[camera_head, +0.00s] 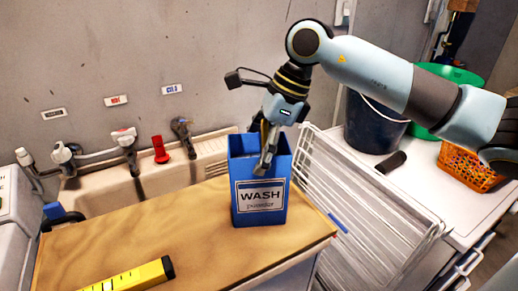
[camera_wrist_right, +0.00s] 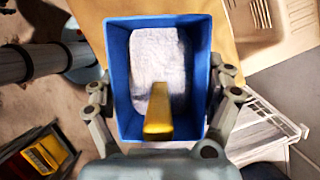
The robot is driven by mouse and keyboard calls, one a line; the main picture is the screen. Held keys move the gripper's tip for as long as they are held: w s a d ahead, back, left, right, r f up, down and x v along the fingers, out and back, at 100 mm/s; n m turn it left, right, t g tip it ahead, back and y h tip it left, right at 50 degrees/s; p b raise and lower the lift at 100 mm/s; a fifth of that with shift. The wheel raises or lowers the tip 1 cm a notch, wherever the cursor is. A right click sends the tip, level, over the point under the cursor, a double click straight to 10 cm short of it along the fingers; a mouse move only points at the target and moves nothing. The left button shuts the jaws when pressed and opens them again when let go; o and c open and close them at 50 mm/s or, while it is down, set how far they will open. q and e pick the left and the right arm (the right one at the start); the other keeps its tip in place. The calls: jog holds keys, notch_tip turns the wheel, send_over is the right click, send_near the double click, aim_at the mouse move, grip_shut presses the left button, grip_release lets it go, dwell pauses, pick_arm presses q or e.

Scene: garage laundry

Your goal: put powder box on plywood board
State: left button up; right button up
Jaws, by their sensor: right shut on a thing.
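The powder box (camera_head: 260,203) is blue, open at the top and labelled WASH. In the head view it is upright over the right part of the plywood board (camera_head: 150,235); I cannot tell whether its base touches the board. My right gripper (camera_head: 264,160) is at the box's top and shut on it. In the right wrist view its fingers lie on either side of the box (camera_wrist_right: 117,75), with pale powder and a yellow bar-like thing (camera_wrist_right: 159,112) showing at the opening. My left gripper is not in view.
A yellow and black bar (camera_head: 130,274) lies at the board's front left. A sink (camera_head: 150,190) with taps is behind the board. A white wire rack (camera_head: 360,205) stands to the right, then a dark bucket (camera_head: 372,128) and an orange basket (camera_head: 466,168). The board's middle is clear.

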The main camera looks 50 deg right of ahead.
jog(key=shift+s+a+r, duration=0.1)
jog(key=shift+a+r, duration=0.05)
jog(key=o, duration=1.3)
jog(key=shift+o, duration=1)
jog(key=shift+f, duration=0.2)
jog(key=shift+o, duration=0.2)
jog(key=shift+r, duration=0.4)
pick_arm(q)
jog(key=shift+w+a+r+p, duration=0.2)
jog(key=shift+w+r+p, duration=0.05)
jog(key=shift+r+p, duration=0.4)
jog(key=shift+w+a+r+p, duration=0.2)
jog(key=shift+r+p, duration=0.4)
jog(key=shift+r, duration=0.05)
pick_arm(e)
jog(key=v, duration=1.1)
jog(key=shift+r, duration=0.3)
jog(key=shift+s+f, duration=0.1)
jog(key=shift+s, duration=0.1)
